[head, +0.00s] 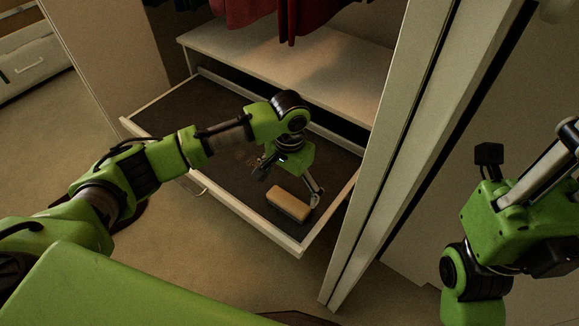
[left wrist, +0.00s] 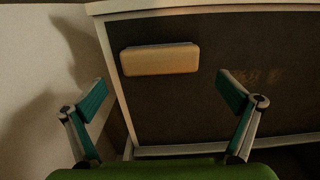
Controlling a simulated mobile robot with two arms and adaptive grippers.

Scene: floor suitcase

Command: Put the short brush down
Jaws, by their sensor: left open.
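The short brush (head: 288,205), a tan block with rounded ends, lies in the open drawer (head: 228,197) near its front right corner. My left gripper (head: 290,184) is open above the drawer, close to the brush, with nothing between its fingers. In the left wrist view, the brush (left wrist: 160,61) lies on the dark drawer floor, beyond and between the spread fingers of the left gripper (left wrist: 163,96). The brush's underside is hidden. My right gripper (head: 515,165) is at the right edge of the head view, away from the drawer and partly cut off; its jaw state is unclear.
The drawer's dark floor (head: 190,115) is largely bare. A pale shelf (head: 290,65) sits above its back, with red clothes (head: 300,15) hanging over it. A tall door panel (head: 385,150) stands right of the drawer. Open carpet lies to the left.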

